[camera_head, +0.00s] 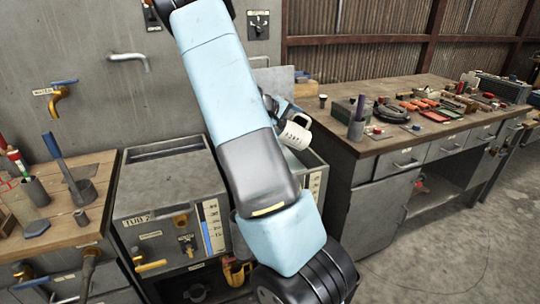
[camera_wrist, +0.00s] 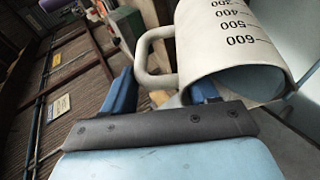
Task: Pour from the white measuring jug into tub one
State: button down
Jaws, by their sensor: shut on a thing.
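The white measuring jug (camera_head: 295,135) is tilted in the air above the right-hand tub (camera_head: 316,160). My gripper (camera_head: 282,110) is at its upper left, mostly hidden by my arm in the head view. In the wrist view the jug (camera_wrist: 225,45) shows its handle, black scale marks and open rim. My gripper (camera_wrist: 163,95) is shut on the jug, with its fingers at the handle side. My arm covers most of the right-hand tub's front, so its label is hidden. The left-hand tub (camera_head: 165,185) is labelled TUB 2. I cannot see any liquid stream.
A wooden bench (camera_head: 95,165) with a blue-handled tool is at the left. Wall taps (camera_head: 60,92) are behind. Floor is clear at right.

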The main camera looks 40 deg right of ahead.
jog(key=shift+w+a+f+h, duration=0.35)
jog(key=shift+a+h, duration=0.2)
jog(key=shift+h, duration=0.25)
dwell(0.8)
jog(key=shift+w+a+f+n+g+h, duration=0.1)
jog(key=shift+a+n+g+h, duration=0.2)
jog(key=shift+h, duration=0.1)
jog(key=shift+w+a+f, duration=0.1)
jog(key=shift+a+f, duration=0.05)
jog(key=shift+f, duration=0.05)
dwell(0.6)
jog(key=shift+w+a+f+h, duration=0.1)
jog(key=shift+a+f+h, duration=0.1)
jog(key=shift+h, duration=0.3)
jog(key=shift+w+a+f+n+g+h, duration=0.35)
jog(key=shift+a+f+n+h, duration=0.15)
jog(key=shift+a+f+h, duration=0.25)
dwell(1.4)
jog(key=shift+w+a+f+h, duration=0.1)
jog(key=shift+h, duration=0.15)
jog(key=shift+a+f, duration=0.1)
dwell(0.6)
jog(key=shift+w+a+f, duration=0.1)
jog(key=shift+w+a, duration=0.05)
